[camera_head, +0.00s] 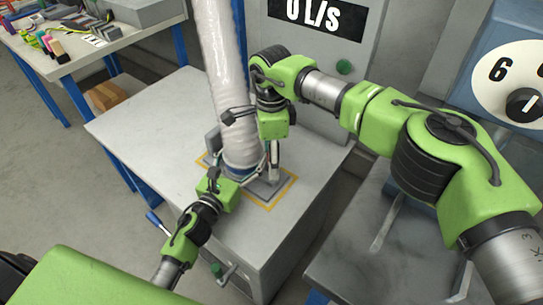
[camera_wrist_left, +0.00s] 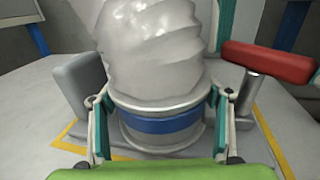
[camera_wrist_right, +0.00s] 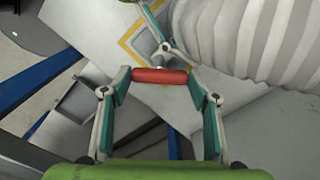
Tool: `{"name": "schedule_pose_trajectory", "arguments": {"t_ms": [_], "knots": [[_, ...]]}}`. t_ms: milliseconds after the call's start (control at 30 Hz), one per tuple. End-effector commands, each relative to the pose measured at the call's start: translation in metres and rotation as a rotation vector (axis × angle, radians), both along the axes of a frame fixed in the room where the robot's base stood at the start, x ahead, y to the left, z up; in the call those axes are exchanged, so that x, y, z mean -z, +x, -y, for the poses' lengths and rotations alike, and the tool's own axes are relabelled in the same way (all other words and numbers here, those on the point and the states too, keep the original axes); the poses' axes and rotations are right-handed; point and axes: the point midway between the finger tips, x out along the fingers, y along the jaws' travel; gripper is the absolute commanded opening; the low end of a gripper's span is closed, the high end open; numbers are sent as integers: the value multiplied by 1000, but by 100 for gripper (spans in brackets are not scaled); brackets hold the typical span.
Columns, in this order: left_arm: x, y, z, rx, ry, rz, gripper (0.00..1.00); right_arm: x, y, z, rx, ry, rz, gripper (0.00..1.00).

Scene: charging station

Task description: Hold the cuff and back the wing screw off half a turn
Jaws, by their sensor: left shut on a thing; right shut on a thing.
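The cuff (camera_wrist_left: 160,125), a grey ring with a blue band, sits around the bottom of the pale wrapped hose (camera_head: 222,90), inside a yellow-marked square. My left gripper (camera_head: 238,172) is shut on the cuff, with a finger on either side in the left wrist view (camera_wrist_left: 158,115). The wing screw has a red bar (camera_wrist_right: 160,76) on a metal stem. My right gripper (camera_wrist_right: 160,90) is shut on the red bar, one finger at each end. In the left wrist view the red bar (camera_wrist_left: 268,62) stands right of the cuff. In the head view my right gripper hides it.
The grey cabinet top (camera_head: 150,110) is clear left of the hose. A grey upright plate (camera_wrist_left: 80,85) stands close left of the cuff. A panel reading "0 L/S" (camera_head: 315,14) is behind. A dial (camera_head: 522,102) is at the right. A cluttered bench (camera_head: 60,65) stands at the back left.

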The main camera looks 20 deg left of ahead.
Motion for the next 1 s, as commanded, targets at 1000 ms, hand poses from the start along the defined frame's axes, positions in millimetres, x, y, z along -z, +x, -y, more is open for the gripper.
{"name": "schedule_pose_trajectory", "arguments": {"t_ms": [1000], "knots": [[1, 0, 0, -1, 0, -2, 42, -8, 0, 0, -14, 2, 1, 72]]}}
